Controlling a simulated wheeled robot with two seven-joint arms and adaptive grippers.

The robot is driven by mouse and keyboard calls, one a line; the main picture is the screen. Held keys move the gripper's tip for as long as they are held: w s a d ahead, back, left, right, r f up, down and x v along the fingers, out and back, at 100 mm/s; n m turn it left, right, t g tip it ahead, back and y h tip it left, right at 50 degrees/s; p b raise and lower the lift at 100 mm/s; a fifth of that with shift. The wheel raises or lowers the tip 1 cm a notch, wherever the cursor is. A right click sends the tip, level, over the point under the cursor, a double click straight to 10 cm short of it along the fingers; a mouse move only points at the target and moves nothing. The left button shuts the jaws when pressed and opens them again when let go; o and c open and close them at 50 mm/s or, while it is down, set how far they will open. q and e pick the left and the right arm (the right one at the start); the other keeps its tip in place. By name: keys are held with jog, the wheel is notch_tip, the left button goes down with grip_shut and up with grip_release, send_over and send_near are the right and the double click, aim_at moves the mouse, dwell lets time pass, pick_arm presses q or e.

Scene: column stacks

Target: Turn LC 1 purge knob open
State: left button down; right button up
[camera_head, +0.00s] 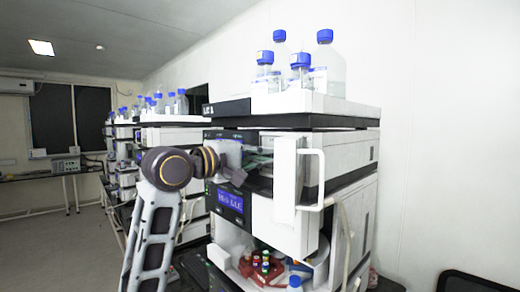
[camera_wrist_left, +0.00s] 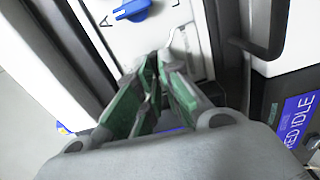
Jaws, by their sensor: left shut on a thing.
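The LC stack (camera_head: 232,165) stands in front of me. My left gripper (camera_head: 238,177) reaches its front from the left, just above a lit blue display. In the left wrist view, the green-padded fingers of my left gripper (camera_wrist_left: 160,62) are closed together at a pale panel (camera_wrist_left: 185,25). My right gripper is not in view.
A white door with a handle (camera_head: 312,180) stands out right of my gripper. A dark handle (camera_wrist_left: 268,30) is close on the right in the wrist view. Blue-capped bottles (camera_head: 327,70) stand on top. Coloured vials (camera_head: 262,264) sit below. More stacks stand behind left.

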pick_arm(q)
jog(key=shift+n, duration=0.3)
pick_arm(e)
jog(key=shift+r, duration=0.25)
pick_arm(q)
jog(key=shift+f, duration=0.1)
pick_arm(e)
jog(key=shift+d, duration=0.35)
pick_arm(q)
jog(key=c, duration=1.6)
grip_release()
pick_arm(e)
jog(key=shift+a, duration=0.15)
pick_arm(q)
jog(key=shift+s+a, duration=0.1)
jog(key=v, duration=1.1)
jog(key=shift+s+a, duration=0.25)
